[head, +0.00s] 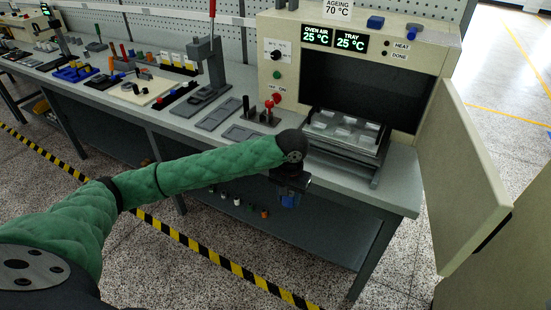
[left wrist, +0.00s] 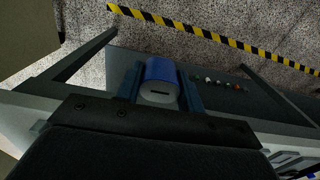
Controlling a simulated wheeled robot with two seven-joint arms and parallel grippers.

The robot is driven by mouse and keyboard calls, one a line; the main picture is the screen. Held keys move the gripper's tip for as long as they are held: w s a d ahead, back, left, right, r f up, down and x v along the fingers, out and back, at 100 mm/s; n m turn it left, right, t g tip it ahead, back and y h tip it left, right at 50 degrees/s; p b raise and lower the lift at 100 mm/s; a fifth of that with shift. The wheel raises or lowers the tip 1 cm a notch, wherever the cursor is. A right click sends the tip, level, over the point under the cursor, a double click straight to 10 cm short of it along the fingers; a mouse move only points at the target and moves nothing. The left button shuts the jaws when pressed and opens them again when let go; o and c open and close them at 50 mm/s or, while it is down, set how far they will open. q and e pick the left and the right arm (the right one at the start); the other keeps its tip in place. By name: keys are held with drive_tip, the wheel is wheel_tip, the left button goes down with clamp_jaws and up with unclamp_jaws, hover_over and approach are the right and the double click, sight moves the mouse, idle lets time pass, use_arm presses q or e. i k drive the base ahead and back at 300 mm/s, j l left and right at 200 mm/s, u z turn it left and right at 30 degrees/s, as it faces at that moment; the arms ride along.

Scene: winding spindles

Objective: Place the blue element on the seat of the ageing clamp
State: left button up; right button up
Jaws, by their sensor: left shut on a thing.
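My left gripper (head: 290,196) is shut on a blue element (head: 289,201), held low beside the front edge of the bench near the oven. In the left wrist view the blue element (left wrist: 161,70) sits between both fingers, its pale slotted end facing the camera. A small red-handled fixture on a dark base (head: 268,110) stands on the bench left of the oven and looks like a clamp; I cannot tell for sure that it is the ageing clamp, and its seat is too small to make out. My right gripper is not in view.
An open oven (head: 350,62) stands at the bench's right, with a tray of pale pieces (head: 342,130) at its mouth and its door (head: 462,185) swung out to the right. A tall grey press (head: 207,85) and several small parts stand to the left. Small items lie on the lower shelf (head: 225,190).

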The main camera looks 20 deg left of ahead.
sight(256, 116)
drive_tip(key=j+z, duration=0.6)
drive_tip(key=z, duration=0.2)
drive_tip(key=k+j+z, duration=0.1)
drive_tip(key=j, duration=0.3)
drive_tip(key=k+j, duration=0.15)
drive_tip(key=j, duration=0.3)
drive_tip(key=k+j+z, duration=0.15)
drive_tip(key=j, duration=0.25)
drive_tip(key=k+j, duration=0.15)
drive_tip(key=j, duration=0.25)
drive_tip(key=k+j+z, duration=0.15)
drive_tip(key=j, duration=0.25)
